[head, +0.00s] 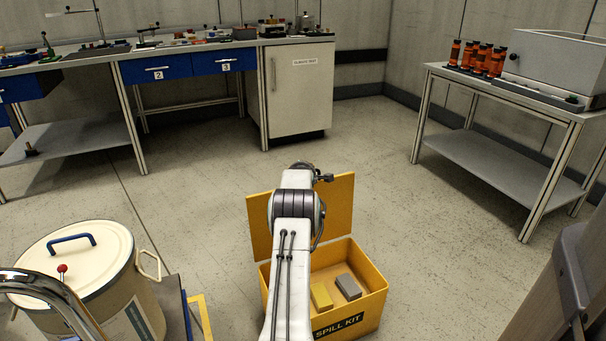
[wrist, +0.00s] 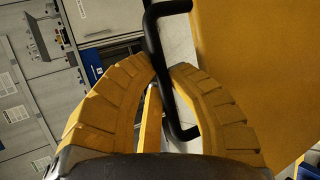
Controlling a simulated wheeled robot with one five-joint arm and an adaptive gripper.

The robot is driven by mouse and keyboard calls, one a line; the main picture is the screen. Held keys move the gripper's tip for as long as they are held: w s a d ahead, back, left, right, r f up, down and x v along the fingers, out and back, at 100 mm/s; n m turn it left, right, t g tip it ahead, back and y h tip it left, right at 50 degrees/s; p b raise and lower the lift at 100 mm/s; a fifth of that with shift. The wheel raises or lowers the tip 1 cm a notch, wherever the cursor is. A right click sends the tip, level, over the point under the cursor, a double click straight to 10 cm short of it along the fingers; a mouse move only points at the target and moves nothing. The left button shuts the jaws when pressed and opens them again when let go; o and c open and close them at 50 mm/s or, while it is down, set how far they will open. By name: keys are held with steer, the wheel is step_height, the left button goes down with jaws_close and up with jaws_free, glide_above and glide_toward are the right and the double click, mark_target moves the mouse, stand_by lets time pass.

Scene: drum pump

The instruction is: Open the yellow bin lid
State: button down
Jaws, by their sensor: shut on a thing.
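The yellow bin (head: 370,311), marked "SPILL KIT", stands on the floor in the head view. Its lid (head: 340,205) is raised and stands about upright at the bin's back edge, so the bin is open. A yellow block (head: 321,296) and a grey block (head: 348,286) lie inside. In the wrist view the lid (wrist: 265,60) fills the right side, with its black handle (wrist: 153,40). My gripper (wrist: 163,76) is shut on the handle, which passes between its yellow fingers. In the head view my arm covers part of the lid and bin and hides the fingers.
A cream drum (head: 110,285) with a lid stands at the lower left. A workbench (head: 85,52) with blue drawers and a grey cabinet (head: 300,92) lines the back. A table (head: 500,90) stands at the right. The middle floor is clear.

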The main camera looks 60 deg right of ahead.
steer(key=shift+a+f, duration=0.1)
steer(key=shift+f, duration=0.25)
steer(key=c, duration=1.5)
jaws_free()
steer(key=shift+w, duration=0.1)
steer(key=o, duration=0.4)
steer(key=shift+s, duration=0.25)
steer(key=shift+w+r+v, duration=0.1)
steer(key=shift+r+v, duration=0.05)
steer(key=shift+v, duration=1.85)
steer(key=shift+w+r+v, duration=0.1)
steer(key=shift+v, duration=1.9)
steer(key=shift+w+r+v, duration=0.1)
steer(key=shift+r+v, duration=0.05)
steer(key=shift+v, duration=1.85)
